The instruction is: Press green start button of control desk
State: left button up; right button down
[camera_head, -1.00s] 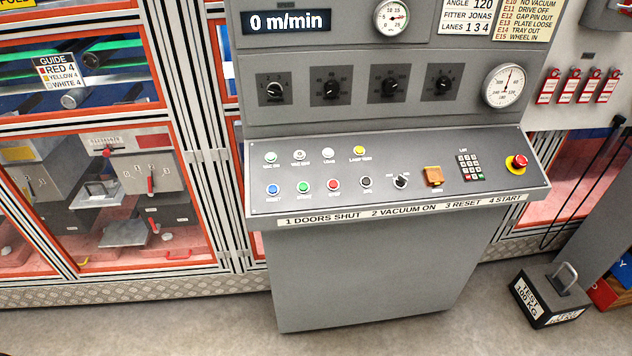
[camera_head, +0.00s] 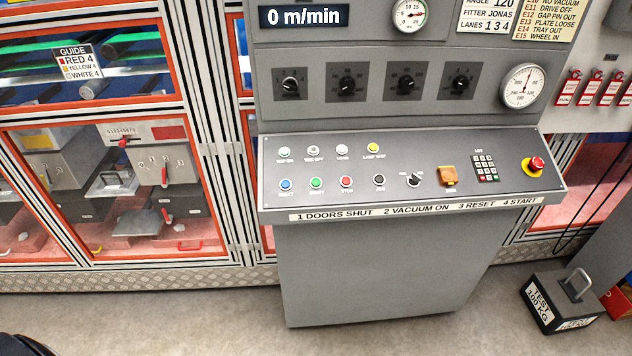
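The grey control desk (camera_head: 380,255) stands ahead of me with a sloped button panel. The green start button (camera_head: 316,183) is in the panel's lower row, between a blue button (camera_head: 285,184) and a red button (camera_head: 346,182). The display (camera_head: 304,16) reads 0 m/min. Neither of my grippers can be made out. Only a dark curved piece, probably part of me, shows at the bottom left corner.
A red emergency stop (camera_head: 536,164) is at the panel's right end. A black test weight (camera_head: 562,300) stands on the floor at the right. Orange-framed machine doors (camera_head: 180,100) line the left side. The floor (camera_head: 180,315) before the desk is clear.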

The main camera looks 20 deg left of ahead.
pick_arm(q)
grip_shut()
dwell(1.1)
